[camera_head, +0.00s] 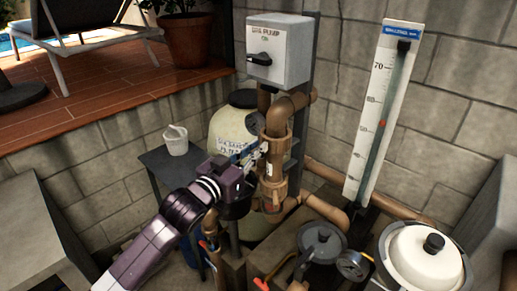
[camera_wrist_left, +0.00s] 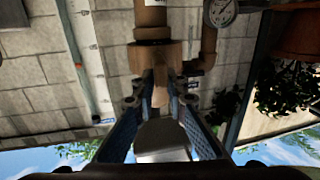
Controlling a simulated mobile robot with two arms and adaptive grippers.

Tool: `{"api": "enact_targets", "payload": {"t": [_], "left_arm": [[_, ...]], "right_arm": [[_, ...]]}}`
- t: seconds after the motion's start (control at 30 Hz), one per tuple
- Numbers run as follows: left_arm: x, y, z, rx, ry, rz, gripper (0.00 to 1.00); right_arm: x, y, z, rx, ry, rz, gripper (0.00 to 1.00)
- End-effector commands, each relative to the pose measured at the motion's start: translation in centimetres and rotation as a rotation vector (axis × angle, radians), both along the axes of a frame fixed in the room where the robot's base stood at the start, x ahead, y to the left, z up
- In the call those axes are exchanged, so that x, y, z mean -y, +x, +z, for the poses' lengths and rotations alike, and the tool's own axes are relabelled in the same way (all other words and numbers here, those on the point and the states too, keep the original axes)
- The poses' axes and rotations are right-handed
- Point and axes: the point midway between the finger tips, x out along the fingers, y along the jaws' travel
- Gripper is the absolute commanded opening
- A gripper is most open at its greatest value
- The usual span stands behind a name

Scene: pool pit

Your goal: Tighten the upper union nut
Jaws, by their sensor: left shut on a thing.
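The upper union nut (camera_head: 276,134) is a brown ring on the vertical brown pipe below the grey switch box. It also shows in the left wrist view (camera_wrist_left: 180,54), with a lug sticking out from it between my fingers. My left gripper (camera_head: 257,150) reaches it from the left, and its blue fingers are shut on the nut's lug; the fingers also show in the wrist view (camera_wrist_left: 160,98). Part of the nut is hidden by the fingers. A lower union nut (camera_head: 271,189) sits further down the same pipe. My right gripper is not in view.
A round gauge (camera_head: 254,121) is close behind the left fingers. The switch box (camera_head: 280,50) is above. A tall scale panel (camera_head: 383,110) leans at the wall to the right. A lidded pot (camera_head: 422,262) and pump parts stand front right.

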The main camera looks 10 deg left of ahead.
Motion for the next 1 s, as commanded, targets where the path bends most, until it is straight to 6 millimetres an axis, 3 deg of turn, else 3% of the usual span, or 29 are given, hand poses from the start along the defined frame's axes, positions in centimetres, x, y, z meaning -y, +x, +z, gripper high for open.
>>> {"api": "enact_targets", "payload": {"t": [0.03,0.97,1.0], "left_arm": [[-1.18,0.53,2.18,0.044,0.001,0.022,0.00],[-1.21,0.55,2.13,0.043,0.001,0.022,0.00],[-1.23,0.55,2.16,0.044,0.002,0.023,0.17]], "right_arm": [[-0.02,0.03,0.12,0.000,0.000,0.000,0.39],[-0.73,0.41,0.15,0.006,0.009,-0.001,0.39],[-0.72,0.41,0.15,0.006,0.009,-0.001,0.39]]}}
